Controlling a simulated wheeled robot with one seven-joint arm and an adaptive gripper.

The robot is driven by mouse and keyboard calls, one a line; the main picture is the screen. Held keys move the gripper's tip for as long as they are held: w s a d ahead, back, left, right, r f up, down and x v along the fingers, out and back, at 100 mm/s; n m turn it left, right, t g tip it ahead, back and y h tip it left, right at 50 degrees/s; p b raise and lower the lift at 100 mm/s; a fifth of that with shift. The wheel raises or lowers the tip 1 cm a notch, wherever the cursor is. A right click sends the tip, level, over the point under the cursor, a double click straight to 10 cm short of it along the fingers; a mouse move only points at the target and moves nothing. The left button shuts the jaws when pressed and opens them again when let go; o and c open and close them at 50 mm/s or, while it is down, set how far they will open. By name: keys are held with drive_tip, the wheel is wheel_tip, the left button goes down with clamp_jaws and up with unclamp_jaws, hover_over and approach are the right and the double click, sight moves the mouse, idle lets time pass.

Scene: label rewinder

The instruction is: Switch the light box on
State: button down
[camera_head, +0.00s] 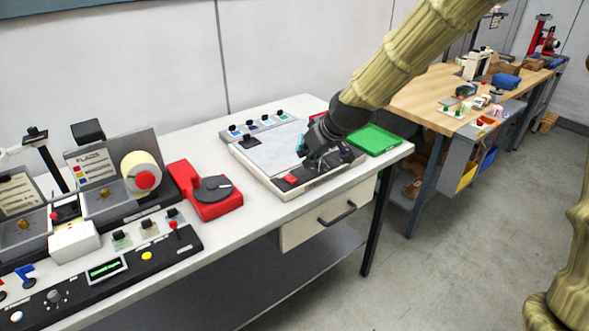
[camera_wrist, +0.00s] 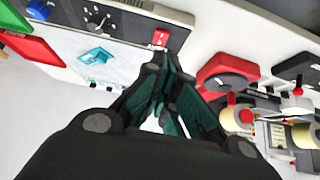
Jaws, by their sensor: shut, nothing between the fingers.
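The light box (camera_head: 262,157) is a low pale slab with a whitish panel, on the white bench. I cannot tell whether its panel is lit. Its red switch (camera_head: 291,179) sits on the front strip; it also shows in the wrist view (camera_wrist: 160,38), with a black dial (camera_wrist: 97,18) farther left. My gripper (camera_head: 306,157) is shut and empty, low over the light box beside the switch. In the wrist view its teal fingertips (camera_wrist: 171,58) appear just below the switch; I cannot tell whether they touch anything. My gripper hides part of the strip.
A red turntable device (camera_head: 209,190) stands left of the light box. A green tray (camera_head: 374,139) lies to its right. A small teal piece (camera_wrist: 97,55) lies on the panel. Label machines (camera_head: 105,184) and a black control panel (camera_head: 100,273) fill the bench's left.

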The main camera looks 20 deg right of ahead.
drive_tip(key=r, duration=0.3)
drive_tip(key=shift+w+d+r, duration=0.1)
drive_tip(key=shift+w+r, duration=0.1)
drive_tip(key=shift+w, duration=0.15)
drive_tip(key=shift+f, duration=0.1)
drive_tip(key=p, duration=0.2)
hover_over(288, 177)
drive_tip(key=s+d, duration=0.1)
drive_tip(key=s, duration=0.1)
wheel_tip(288, 177, down, 8)
drive_tip(key=shift+s+r, duration=0.1)
drive_tip(key=shift+s, duration=0.05)
drive_tip(key=shift+s+f+p, duration=0.15)
drive_tip(key=shift+f+p, duration=0.35)
drive_tip(key=shift+f, duration=0.45)
drive_tip(key=shift+s+d+f, duration=0.1)
drive_tip(key=shift+f, duration=0.9)
drive_tip(key=shift+f, duration=0.1)
